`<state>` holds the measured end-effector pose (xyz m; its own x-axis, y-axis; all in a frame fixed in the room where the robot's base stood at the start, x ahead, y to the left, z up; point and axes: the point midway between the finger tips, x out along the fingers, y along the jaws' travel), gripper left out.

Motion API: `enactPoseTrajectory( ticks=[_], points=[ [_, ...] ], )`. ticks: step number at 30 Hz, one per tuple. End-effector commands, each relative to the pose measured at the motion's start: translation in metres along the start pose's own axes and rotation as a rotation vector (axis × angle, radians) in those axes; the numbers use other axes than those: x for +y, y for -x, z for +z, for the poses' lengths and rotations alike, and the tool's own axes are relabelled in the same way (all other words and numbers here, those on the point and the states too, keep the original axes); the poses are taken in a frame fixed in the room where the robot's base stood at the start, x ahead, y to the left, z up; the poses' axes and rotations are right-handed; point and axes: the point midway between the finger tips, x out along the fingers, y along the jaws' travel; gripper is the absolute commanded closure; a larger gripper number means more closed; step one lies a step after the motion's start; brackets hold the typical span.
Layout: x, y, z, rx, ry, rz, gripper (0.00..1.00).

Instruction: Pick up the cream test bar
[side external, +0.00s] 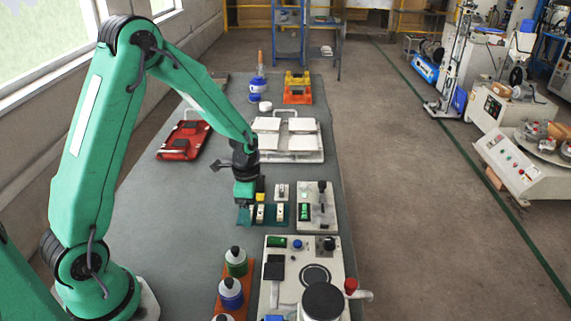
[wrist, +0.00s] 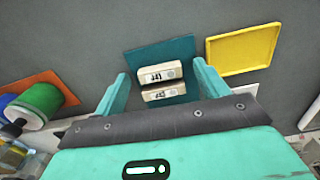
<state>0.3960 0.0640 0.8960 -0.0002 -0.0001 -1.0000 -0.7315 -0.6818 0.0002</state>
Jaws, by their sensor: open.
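Two cream test bars lie on a teal mat (wrist: 139,60) in the wrist view, the far bar (wrist: 176,71) and the near bar (wrist: 178,90). Both carry dark markings and lie side by side. My gripper (wrist: 160,69) is open, with one finger on each side of the bars in that view. In the side view my gripper (side external: 244,199) points down over the left part of the teal mat (side external: 287,214). Cream pieces (side external: 260,214) show on the mat there. I cannot tell how high the fingertips are or whether they touch a bar.
A yellow tray (wrist: 243,49) is right of the mat in the wrist view. A white tray with pale tiles (side external: 290,155), a red tray (side external: 183,140) and a control box (side external: 317,207) stand around. Bottles (side external: 231,293) stand in front. Grey table left of the mat is clear.

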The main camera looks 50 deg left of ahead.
Motion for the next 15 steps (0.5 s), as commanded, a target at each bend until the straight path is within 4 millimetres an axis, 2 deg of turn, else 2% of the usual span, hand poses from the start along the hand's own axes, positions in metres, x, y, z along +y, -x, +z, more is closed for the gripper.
enactPoseTrajectory(
  ticks=[3, 4, 9, 11, 15],
  points=[
    [-0.0001, 0.0002, 0.0000, 0.000, 0.000, 0.000, 0.26],
    [-0.0001, 0.0002, 0.0000, 0.000, 0.000, 0.000, 0.30],
    [-0.0001, 0.0003, -0.0001, 0.000, 0.000, 0.000, 0.64],
    [-0.0001, 0.0003, -0.0001, 0.000, 0.000, 0.000, 0.74],
    [-0.0001, 0.0004, -0.0001, 0.000, 0.000, 0.000, 0.74]
  ],
)
